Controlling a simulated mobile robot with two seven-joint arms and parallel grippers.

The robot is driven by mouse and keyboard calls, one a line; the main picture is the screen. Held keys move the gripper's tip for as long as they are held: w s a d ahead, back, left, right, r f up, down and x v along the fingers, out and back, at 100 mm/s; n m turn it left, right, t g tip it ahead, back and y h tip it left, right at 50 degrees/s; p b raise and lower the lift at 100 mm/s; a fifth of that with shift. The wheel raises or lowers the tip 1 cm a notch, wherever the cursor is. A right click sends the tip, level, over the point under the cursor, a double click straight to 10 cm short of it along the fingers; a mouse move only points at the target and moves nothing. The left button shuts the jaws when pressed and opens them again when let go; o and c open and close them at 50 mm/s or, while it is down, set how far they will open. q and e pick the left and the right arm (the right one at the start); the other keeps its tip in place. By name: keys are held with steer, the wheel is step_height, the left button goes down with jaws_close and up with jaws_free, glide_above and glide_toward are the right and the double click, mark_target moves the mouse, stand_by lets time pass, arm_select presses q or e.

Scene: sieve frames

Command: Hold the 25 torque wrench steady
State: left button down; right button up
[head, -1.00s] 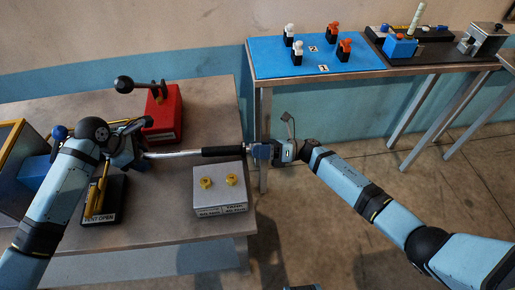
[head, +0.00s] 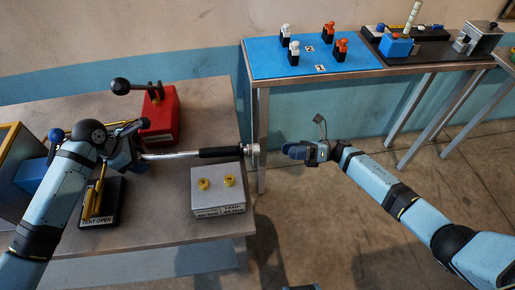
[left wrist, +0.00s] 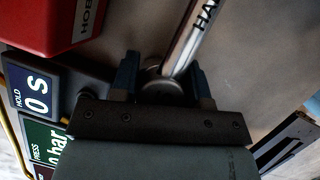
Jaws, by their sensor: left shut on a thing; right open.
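The torque wrench (head: 175,155) lies level above the left bench, with a silver shaft and a black grip ending in a silver cap at the right. Its number is not readable. My left gripper (head: 132,158) is shut on its left end; in the left wrist view the wrench (left wrist: 186,42) runs up and right from a round part between the fingers (left wrist: 163,85). What that end sits on is hidden. My right gripper (head: 290,150) is open and empty, a short gap to the right of the end cap.
A red box (head: 160,118) with a black-knobbed lever stands behind the wrench. A grey box (head: 218,200) with two yellow knobs stands in front of the grip. A black "VENT OPEN" block (head: 97,220) is near my left arm. A blue mat (head: 265,60) covers part of the back bench.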

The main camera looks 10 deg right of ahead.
stand_by(0.4)
arm_select(q)
steer(key=c, duration=0.5)
jaws_free()
